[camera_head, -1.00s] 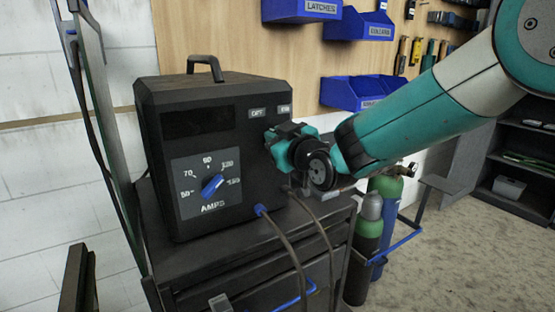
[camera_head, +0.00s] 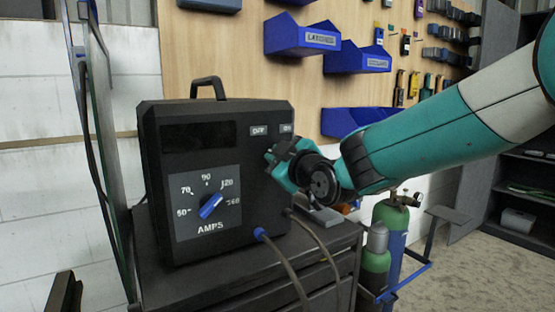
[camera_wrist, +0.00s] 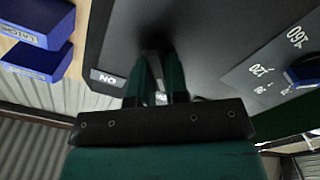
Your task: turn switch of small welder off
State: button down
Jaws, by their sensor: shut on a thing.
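The small welder (camera_head: 165,210) is a black box with a top handle, a dark display and a blue AMPS knob (camera_head: 211,206). An OFF label (camera_head: 259,130) and an ON label (camera_head: 286,128) sit at its upper right front. My gripper (camera_head: 274,158) is at the front just below these labels. In the wrist view my gripper (camera_wrist: 160,62) has its fingers close together against the dark panel, beside the ON label (camera_wrist: 107,78). It is shut on the switch, which the fingers hide, so its position cannot be told.
The welder stands on a dark cart (camera_head: 335,236). Cables run from its front. Blue bins (camera_head: 301,36) hang on the wooden wall panel. Gas cylinders (camera_head: 388,225) stand right of the cart. A glass-like panel (camera_head: 103,150) stands on the left. Floor is open at the lower right.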

jog(key=c, duration=1.1)
grip_release()
jog(key=shift+s, duration=0.1)
jog(key=b+v, duration=0.3)
jog(key=v, duration=1.4)
jog(key=shift+s+d+b, duration=0.1)
jog(key=shift+d+b, duration=0.05)
jog(key=shift+b, duration=0.15)
jog(key=s+d+f+m+g+h+p, duration=0.2)
jog(key=s+g+p, duration=0.1)
jog(key=s+g, duration=0.2)
jog(key=s+d+f+m+g+h+p, duration=0.1)
jog(key=s+d+m+g+h+p, duration=0.1)
jog(key=s+g, duration=0.3)
jog(key=s+d+f+m+g+h+p, duration=0.1)
jog(key=s+d+m+g+p, duration=0.3)
jog(key=s, duration=0.7)
jog(key=shift+s+d+f+g+h+p, duration=0.15)
jog(key=shift+f+g+h+p, duration=0.1)
jog(key=shift+f, duration=0.2)
jog(key=shift+s+d+f+g+h+p, duration=0.15)
jog(key=shift+s+f+g+p, duration=0.1)
jog(key=shift+f, duration=0.2)
